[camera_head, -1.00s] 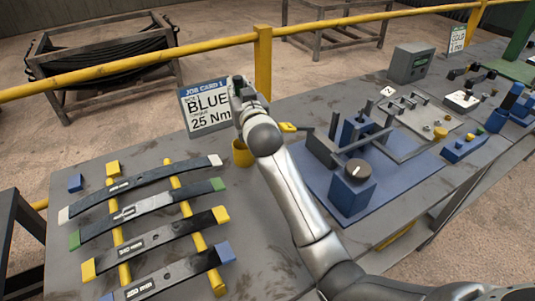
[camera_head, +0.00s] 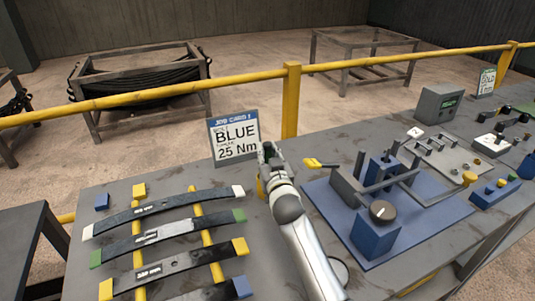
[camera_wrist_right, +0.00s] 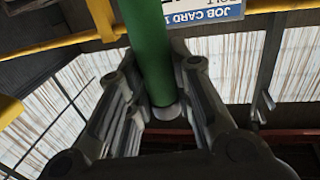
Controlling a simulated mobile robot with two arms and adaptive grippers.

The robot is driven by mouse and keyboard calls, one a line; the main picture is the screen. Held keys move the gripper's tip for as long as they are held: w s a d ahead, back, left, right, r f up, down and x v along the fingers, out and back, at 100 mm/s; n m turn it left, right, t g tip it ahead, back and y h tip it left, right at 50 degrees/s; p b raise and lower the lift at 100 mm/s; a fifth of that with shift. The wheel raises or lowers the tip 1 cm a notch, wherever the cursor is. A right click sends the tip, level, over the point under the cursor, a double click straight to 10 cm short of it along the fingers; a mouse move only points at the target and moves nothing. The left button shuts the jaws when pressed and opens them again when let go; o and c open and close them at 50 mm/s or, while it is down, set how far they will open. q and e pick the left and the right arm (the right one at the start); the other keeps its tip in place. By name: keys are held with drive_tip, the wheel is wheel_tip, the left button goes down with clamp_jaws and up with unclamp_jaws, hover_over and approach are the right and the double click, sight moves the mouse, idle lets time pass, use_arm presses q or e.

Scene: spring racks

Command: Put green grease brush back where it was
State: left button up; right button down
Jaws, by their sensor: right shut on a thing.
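My right gripper (camera_head: 269,153) is shut on the green grease brush, beside the job card in the head view. In the right wrist view the brush's smooth green handle (camera_wrist_right: 148,50) runs between the two fingers (camera_wrist_right: 163,115), with a pale end low between them. The head view hides most of the brush behind the gripper and arm. A yellow cup (camera_head: 260,187) stands on the bench just below the gripper, mostly hidden by my wrist. I cannot tell whether the brush touches it. My left gripper is not in view.
The job card (camera_head: 233,137) stands close left of the gripper. Several dark leaf springs (camera_head: 165,233) lie on yellow bars at left. A blue fixture plate (camera_head: 330,215) with a clamp and dial is at right. A yellow rail (camera_head: 290,100) runs behind the bench.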

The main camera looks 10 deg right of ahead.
drive_tip(key=shift+f, duration=0.2)
drive_tip(key=c, duration=1.3)
unclamp_jaws()
drive_tip(key=shift+r, duration=0.1)
drive_tip(key=shift+r, duration=0.2)
drive_tip(key=shift+s+f, duration=0.15)
drive_tip(key=shift+s, duration=0.2)
drive_tip(key=s+b, duration=0.1)
drive_tip(key=s, duration=1)
drive_tip(key=shift+s, duration=0.2)
